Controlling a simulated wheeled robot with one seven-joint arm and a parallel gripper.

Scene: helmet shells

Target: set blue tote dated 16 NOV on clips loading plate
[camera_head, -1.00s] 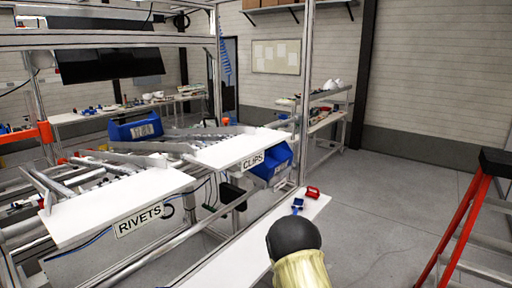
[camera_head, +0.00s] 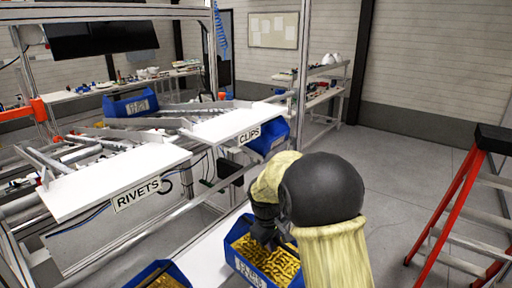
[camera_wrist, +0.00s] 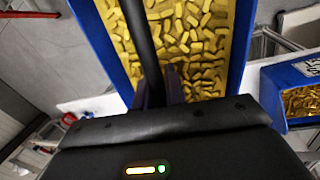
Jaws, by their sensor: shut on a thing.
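My gripper (camera_head: 266,236) is shut on a blue tote (camera_head: 241,266) full of yellow pieces, at the lower middle of the head view. The wrist view shows my gripper (camera_wrist: 160,95) at the wall of this blue tote (camera_wrist: 100,45). The tote's front label is too small to read a date from. It is at the white bench, and I cannot tell whether it touches it. The clips loading plate (camera_head: 215,127) is a white plate with a CLIPS sign, farther back, with bare space on its front part.
A second blue tote (camera_head: 145,272) stands to the left on the white bench (camera_head: 204,262). The RIVETS plate (camera_head: 120,185) is at left. Blue totes sit below the CLIPS plate (camera_head: 268,138) and behind the rails (camera_head: 130,104). A red ladder (camera_head: 450,215) stands at right.

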